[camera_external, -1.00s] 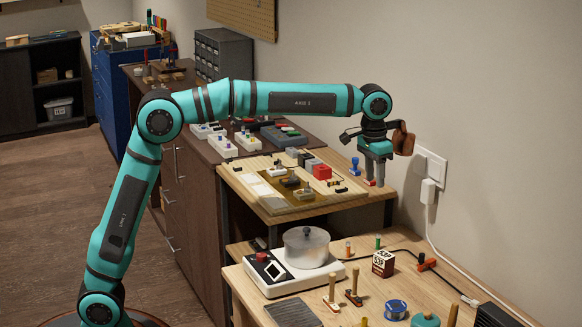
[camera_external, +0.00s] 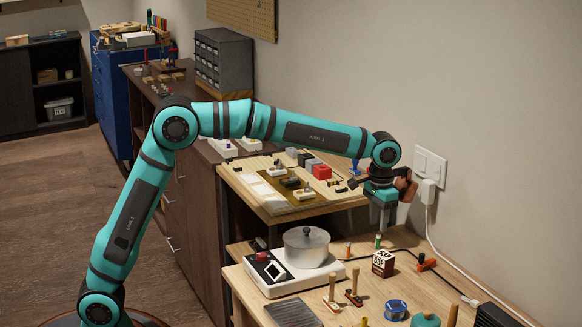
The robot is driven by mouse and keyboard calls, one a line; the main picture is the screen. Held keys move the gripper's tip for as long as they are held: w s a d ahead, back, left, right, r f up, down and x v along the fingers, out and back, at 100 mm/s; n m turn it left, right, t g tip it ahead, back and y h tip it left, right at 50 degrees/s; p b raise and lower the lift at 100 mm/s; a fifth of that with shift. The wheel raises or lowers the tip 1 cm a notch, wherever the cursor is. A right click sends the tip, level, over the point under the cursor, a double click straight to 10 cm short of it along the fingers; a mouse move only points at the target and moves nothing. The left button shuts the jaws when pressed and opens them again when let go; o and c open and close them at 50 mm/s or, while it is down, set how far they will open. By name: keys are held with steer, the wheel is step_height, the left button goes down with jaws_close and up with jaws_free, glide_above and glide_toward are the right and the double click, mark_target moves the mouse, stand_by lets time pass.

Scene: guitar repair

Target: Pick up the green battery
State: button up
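The green battery (camera_external: 378,241) is a small upright cylinder on the light wooden bench, towards the back near the wall, behind the white box with dark print. My gripper (camera_external: 381,226) points down just above the battery, its grey fingers spread with nothing seen between them. The fingertips are small and dim here, and I cannot tell whether they overlap the battery's top or stay above it.
An orange cylinder (camera_external: 348,249) stands to the left and a printed box (camera_external: 383,263) stands in front. An orange-ended black cable (camera_external: 427,263) lies to the right. The raised wooden shelf (camera_external: 330,202) is to the left.

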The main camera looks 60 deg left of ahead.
mark_target(377, 249)
steer(key=shift+d+f, duration=0.15)
steer(key=shift+f, duration=1.4)
steer(key=shift+d+f, duration=0.1)
steer(key=shift+f, duration=1.4)
jaws_close()
